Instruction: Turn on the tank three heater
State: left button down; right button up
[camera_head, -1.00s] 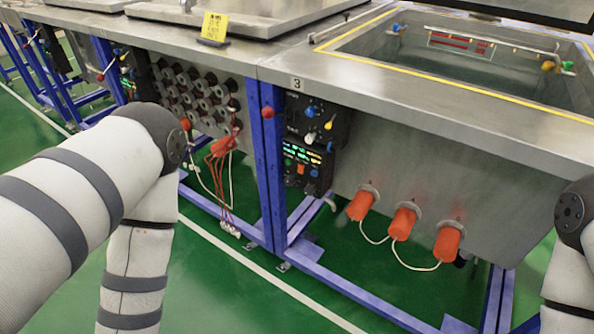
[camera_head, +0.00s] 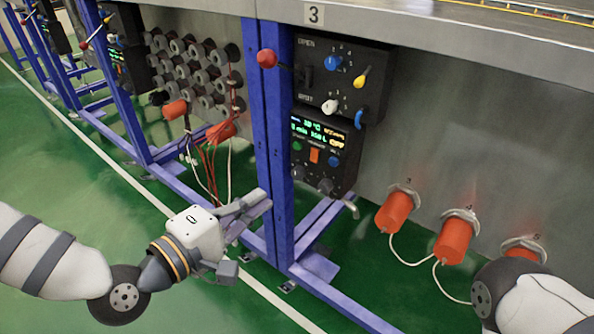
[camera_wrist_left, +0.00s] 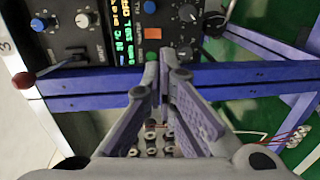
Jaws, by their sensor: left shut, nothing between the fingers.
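The tank marked 3 (camera_head: 313,14) has a dark upper panel (camera_head: 338,66) with blue, yellow and white knobs. In the left wrist view, the shut fingertips (camera_wrist_left: 166,70) appear just below the orange switch (camera_wrist_left: 152,33) in the picture. My right gripper is not visible; only part of my right arm shows.
A blue frame post (camera_head: 268,110) with a red-knobbed lever (camera_head: 267,58) stands left of the panels. Orange-capped fittings (camera_head: 394,213) with white cables stick out at right. Red wires hang at the neighbouring tank (camera_head: 222,132). The green floor is open at front left.

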aim_at(315, 161)
pick_arm(q)
jog(key=b+x, duration=0.2)
jog(key=x, duration=1.2)
jog(key=shift+f, duration=0.1)
